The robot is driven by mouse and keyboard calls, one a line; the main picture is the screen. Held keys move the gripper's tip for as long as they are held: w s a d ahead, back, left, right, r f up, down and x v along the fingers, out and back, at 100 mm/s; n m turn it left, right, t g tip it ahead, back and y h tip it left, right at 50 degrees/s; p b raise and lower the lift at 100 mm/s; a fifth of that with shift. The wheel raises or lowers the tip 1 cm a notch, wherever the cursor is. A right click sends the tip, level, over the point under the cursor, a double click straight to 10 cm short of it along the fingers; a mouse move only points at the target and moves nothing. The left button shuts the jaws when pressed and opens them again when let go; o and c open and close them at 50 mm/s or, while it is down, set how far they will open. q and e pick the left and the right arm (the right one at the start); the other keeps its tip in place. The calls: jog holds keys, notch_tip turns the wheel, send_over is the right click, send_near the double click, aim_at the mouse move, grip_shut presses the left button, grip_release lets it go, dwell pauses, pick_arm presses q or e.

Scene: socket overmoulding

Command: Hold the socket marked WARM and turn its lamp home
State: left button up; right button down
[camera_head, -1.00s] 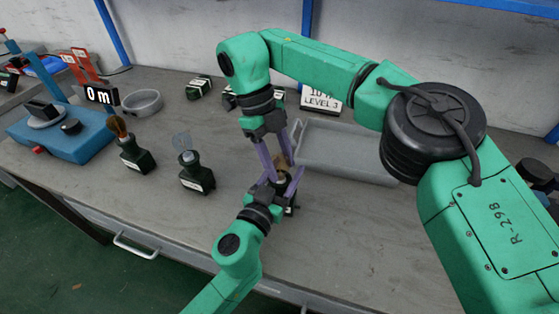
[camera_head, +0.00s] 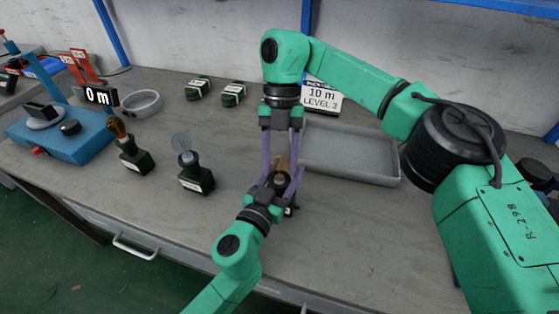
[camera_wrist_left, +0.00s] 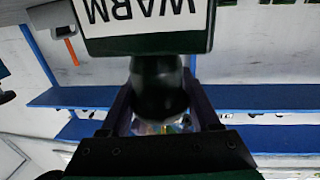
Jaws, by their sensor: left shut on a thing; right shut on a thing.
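The socket marked WARM shows its white label (camera_wrist_left: 140,18) upside down at the top of the left wrist view, with its dark neck (camera_wrist_left: 158,85) below. My left gripper (camera_head: 280,182) is shut on this socket, its fingers on either side of the neck. In the head view the socket is mostly hidden behind the fingers. An amber lamp (camera_head: 281,163) stands above it, mostly covered. My right gripper (camera_head: 283,168) comes down from above and is shut on this lamp. How deep the lamp sits in the socket cannot be told.
A socket with an amber lamp (camera_head: 117,128) and one with a clear lamp (camera_head: 181,142) stand to the left. A grey tray (camera_head: 345,178) lies right, before a "10 m LEVEL 3" sign (camera_head: 321,98). Farther left are a blue device (camera_head: 65,148) and a grey ring (camera_head: 141,103).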

pick_arm(q)
jog(key=shift+f, duration=0.3)
pick_arm(e)
jog(key=m+y, duration=0.1)
jog(key=m, duration=0.2)
jog(key=shift+r+m, duration=0.15)
jog(key=shift+m, duration=0.15)
jog(key=shift+y, duration=0.3)
jog(key=shift+c, duration=1.4)
grip_release()
pick_arm(q)
jog(key=shift+r, duration=0.1)
jog(key=shift+r, duration=0.1)
pick_arm(e)
jog(key=v, duration=0.7)
jog(key=shift+s+r, duration=0.1)
jog(key=shift+r, duration=0.2)
